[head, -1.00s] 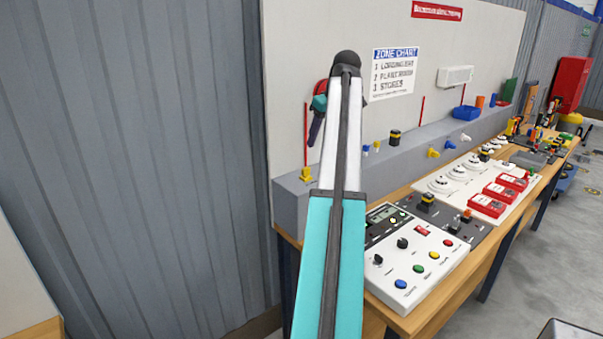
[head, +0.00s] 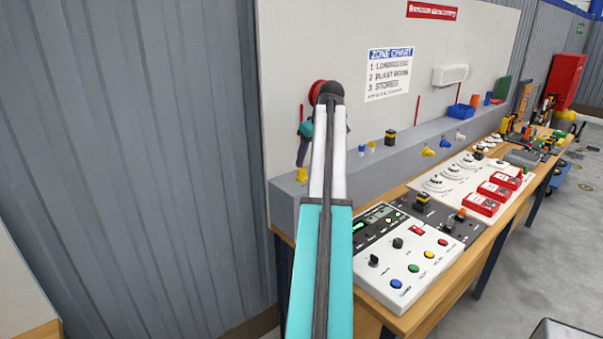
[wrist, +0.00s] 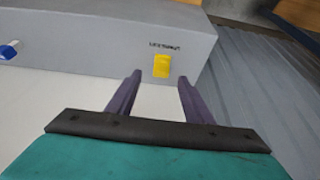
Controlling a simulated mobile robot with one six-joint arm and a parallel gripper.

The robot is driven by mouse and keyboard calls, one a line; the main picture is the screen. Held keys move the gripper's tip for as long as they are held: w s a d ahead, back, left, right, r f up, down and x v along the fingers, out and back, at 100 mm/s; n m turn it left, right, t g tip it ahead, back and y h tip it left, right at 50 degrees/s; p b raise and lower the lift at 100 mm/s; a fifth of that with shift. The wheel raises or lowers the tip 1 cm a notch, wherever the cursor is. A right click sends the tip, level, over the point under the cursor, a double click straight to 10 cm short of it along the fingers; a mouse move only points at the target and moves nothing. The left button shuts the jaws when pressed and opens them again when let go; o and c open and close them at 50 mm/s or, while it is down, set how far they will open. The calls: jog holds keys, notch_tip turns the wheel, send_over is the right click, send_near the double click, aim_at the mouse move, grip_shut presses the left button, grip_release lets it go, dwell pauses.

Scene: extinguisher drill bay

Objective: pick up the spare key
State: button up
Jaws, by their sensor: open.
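I cannot make out a thing that is plainly the spare key. A small yellow piece (wrist: 161,66) sits on the grey ledge under a short dark label too blurred to read. In the wrist view it lies just beyond and between the fingertips of my gripper (wrist: 160,77). The two dark purple fingers are apart with nothing between them. In the head view my gripper (head: 301,157) hangs left of the arm, just above the yellow piece (head: 302,175). The arm hides part of the ledge there.
The grey ledge (head: 380,165) runs along the back of a wooden bench. A white control panel (head: 412,262) with coloured buttons stands to the right of my arm. Blue and yellow pieces (head: 428,152) sit farther along the ledge. A corrugated wall (head: 130,170) is at the left.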

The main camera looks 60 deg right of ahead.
aim_at(303, 170)
jog(key=shift+w+f, duration=0.1)
jog(key=shift+f, duration=0.15)
jog(key=shift+p+x, duration=1.15)
jog(key=shift+x, duration=1.35)
jog(key=shift+a, duration=0.1)
jog(key=shift+c, duration=0.4)
jog(key=c, duration=1)
